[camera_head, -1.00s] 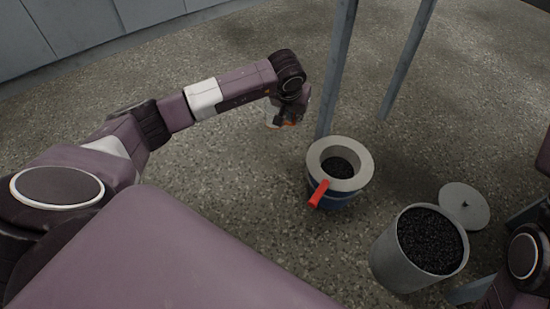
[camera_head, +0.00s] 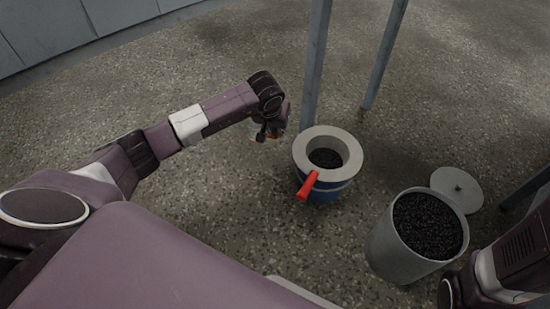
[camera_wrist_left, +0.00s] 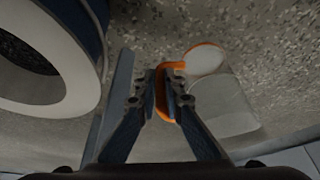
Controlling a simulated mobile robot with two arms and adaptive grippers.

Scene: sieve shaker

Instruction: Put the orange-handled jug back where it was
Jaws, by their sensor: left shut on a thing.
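The orange-handled jug (camera_wrist_left: 228,100) is a clear, see-through vessel with an orange rim and handle, seen in the left wrist view. My left gripper (camera_wrist_left: 163,92) is shut on its orange handle, with the jug body to the right of the fingers. In the head view my left gripper (camera_head: 268,134) is at the end of the outstretched arm, above the floor and left of the blue-and-white pot. There the jug is mostly hidden behind the gripper, with only bits of orange and clear wall showing. My right gripper is not in view; only part of my right arm shows at lower right.
A blue pot with a thick white rim (camera_head: 345,143), a red handle and dark grains inside stands on the floor. A grey bin (camera_head: 387,252) full of black grains stands to its right, its lid (camera_head: 446,180) beside it. Grey posts (camera_head: 316,65) rise behind the pot.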

